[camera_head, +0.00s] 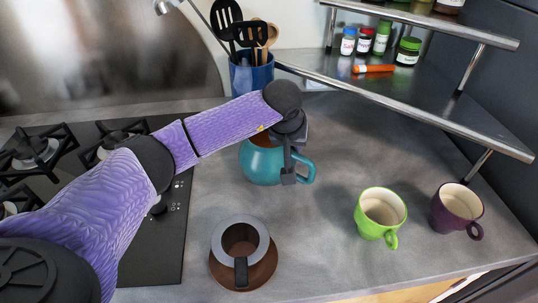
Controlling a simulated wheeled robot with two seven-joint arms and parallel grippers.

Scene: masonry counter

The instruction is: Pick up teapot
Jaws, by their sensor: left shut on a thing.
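The teal teapot (259,166) is on or just above the grey counter, in the middle of the head view. Its rounded handle shows on its right side. My left gripper (289,179) comes down over the teapot's right side and is shut on it near the handle. The gripper and wrist hide the top right of the teapot, and its spout is hidden or turned away. I cannot tell whether its base touches the counter. My right gripper is not in view.
A green mug (381,213) and a purple mug (457,209) stand at right. A blue utensil holder (250,75), a metal shelf (420,97) and a black stove (170,225) surround the counter.

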